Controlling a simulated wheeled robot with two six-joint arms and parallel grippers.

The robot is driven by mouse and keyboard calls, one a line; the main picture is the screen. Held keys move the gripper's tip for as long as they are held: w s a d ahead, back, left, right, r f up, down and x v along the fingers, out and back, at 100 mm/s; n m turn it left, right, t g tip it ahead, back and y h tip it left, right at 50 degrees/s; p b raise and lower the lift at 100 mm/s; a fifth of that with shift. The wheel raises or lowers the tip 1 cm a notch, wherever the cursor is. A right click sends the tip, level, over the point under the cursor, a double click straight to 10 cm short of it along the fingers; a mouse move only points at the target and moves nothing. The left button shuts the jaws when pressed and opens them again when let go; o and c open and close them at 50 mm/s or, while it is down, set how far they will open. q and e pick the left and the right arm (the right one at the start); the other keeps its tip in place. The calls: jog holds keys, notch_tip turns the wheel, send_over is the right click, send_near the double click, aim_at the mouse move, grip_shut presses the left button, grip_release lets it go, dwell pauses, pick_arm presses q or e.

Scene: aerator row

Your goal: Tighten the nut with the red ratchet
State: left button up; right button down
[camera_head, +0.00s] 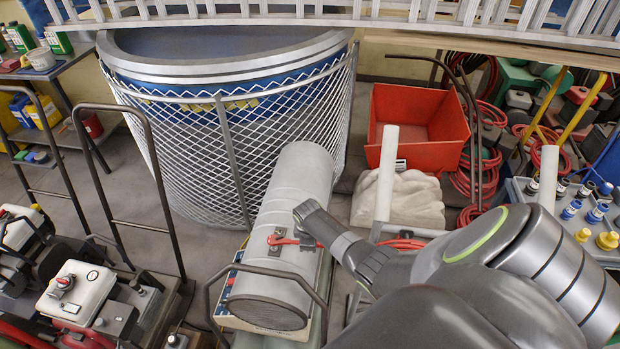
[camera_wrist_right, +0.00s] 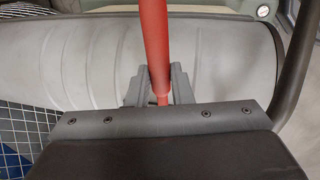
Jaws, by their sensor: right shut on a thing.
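The red ratchet (camera_head: 284,241) lies across a small dark bracket (camera_head: 274,250) on the side of a grey ribbed cylinder (camera_head: 298,180). The nut cannot be made out; the ratchet's head and the bracket are too small to tell apart clearly. My right gripper (camera_head: 312,238) reaches in from the right beside the cylinder. In the right wrist view its fingers (camera_wrist_right: 160,88) are shut around the ratchet's red handle (camera_wrist_right: 155,40), with the cylinder's grey surface (camera_wrist_right: 70,60) behind. My left gripper is in neither view.
The cylinder rests on a cart with dark bar handles (camera_head: 212,290). A mesh-wrapped round tank (camera_head: 190,150) stands behind it. A red bin (camera_head: 418,130) and a pale sack (camera_head: 415,200) stand at the right. Machines with white tanks (camera_head: 75,292) crowd the left. Some floor is clear at left centre.

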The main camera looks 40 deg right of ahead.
jog(key=shift+r, duration=2.4)
